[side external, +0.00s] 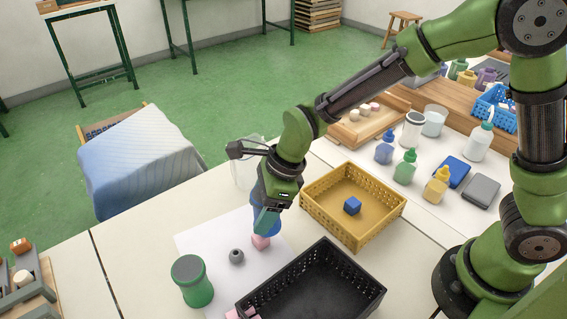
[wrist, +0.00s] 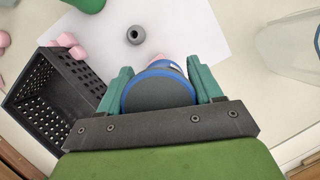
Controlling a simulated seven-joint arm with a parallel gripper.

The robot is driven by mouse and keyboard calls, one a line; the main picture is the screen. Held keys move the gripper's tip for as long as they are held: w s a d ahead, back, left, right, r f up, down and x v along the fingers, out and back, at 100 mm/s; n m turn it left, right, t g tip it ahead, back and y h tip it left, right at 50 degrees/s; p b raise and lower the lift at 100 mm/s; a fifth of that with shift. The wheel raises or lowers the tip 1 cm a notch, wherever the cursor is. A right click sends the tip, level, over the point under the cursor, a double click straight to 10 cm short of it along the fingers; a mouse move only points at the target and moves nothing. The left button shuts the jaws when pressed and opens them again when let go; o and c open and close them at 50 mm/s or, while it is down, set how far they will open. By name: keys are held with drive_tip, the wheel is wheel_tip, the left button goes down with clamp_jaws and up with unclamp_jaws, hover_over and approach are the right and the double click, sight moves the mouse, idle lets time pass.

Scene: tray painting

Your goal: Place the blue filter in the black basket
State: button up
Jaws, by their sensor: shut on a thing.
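The blue filter (side external: 257,217) is a round piece with a blue side. In the wrist view the filter (wrist: 158,92) shows a dark grey round face with a blue rim between my teal fingers. My gripper (side external: 267,217) points down over the white paper and is shut on it; the fingers hide part of it in the side view. I cannot tell if it touches the paper. The black basket (side external: 373,300) stands to the right and nearer the camera in the side view. It shows at left in the wrist view (wrist: 91,80), apart from my gripper.
A pink block (side external: 260,242) is just below the filter. A grey ring-like piece (side external: 236,256) and a green jar (side external: 193,283) stand to the left. Pink pieces (wrist: 68,42) lie at the black basket's edge.

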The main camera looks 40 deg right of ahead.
drive_tip(key=shift+s+d+r, duration=0.15)
drive_tip(key=shift+s+d, duration=0.05)
drive_tip(key=shift+s, duration=0.15)
drive_tip(key=s+a+r+n+g, duration=0.1)
drive_tip(key=s+a+r+n, duration=0.3)
drive_tip(key=s, duration=0.3)
drive_tip(key=n+g, duration=0.4)
drive_tip(key=n, duration=0.5)
hover_over(309, 318)
wheel_tip(309, 318, down, 9)
drive_tip(key=shift+r, duration=0.2)
drive_tip(key=o, duration=1.1)
drive_tip(key=shift+f, duration=0.1)
drive_tip(key=shift+o, duration=0.2)
